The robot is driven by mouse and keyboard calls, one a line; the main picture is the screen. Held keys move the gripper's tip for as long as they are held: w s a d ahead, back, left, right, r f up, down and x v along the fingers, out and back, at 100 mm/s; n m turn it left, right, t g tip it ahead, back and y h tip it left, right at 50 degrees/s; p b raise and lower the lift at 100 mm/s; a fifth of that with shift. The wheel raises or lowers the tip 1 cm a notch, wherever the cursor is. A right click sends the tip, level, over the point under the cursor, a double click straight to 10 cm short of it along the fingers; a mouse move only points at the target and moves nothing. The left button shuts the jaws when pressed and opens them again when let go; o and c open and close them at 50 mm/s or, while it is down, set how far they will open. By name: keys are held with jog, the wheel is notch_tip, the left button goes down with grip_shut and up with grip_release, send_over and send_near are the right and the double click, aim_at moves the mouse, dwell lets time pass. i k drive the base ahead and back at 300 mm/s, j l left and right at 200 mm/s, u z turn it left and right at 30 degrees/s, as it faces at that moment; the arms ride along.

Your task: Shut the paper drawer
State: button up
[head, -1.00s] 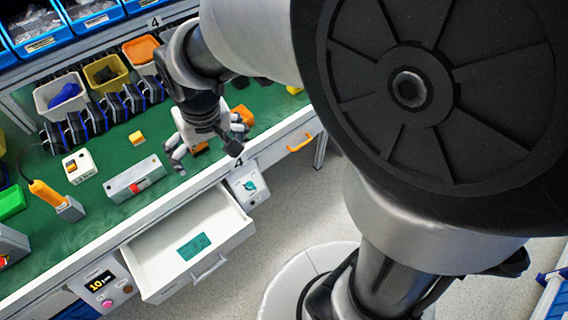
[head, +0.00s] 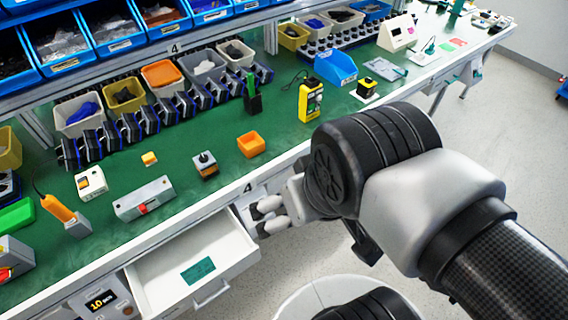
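The paper drawer (head: 226,241) is a white drawer below the front edge of the green bench. It is pulled out, with its handle (head: 211,292) on the front face. A teal sheet or label (head: 198,270) lies inside. My gripper (head: 257,220) is just right of the drawer, near its right front corner, with fingers pointing left. The fingers look apart with nothing between them. I cannot tell whether it touches the drawer.
The green bench top (head: 200,215) carries an orange bin (head: 250,144), a grey box with a red switch (head: 144,198) and a yellow meter (head: 310,101). A display panel (head: 101,302) is left of the drawer.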

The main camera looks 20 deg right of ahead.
aim_at(159, 290)
jog(key=j+u, duration=0.15)
jog(key=u, duration=0.35)
jog(key=j+u, duration=0.2)
jog(key=u, duration=0.25)
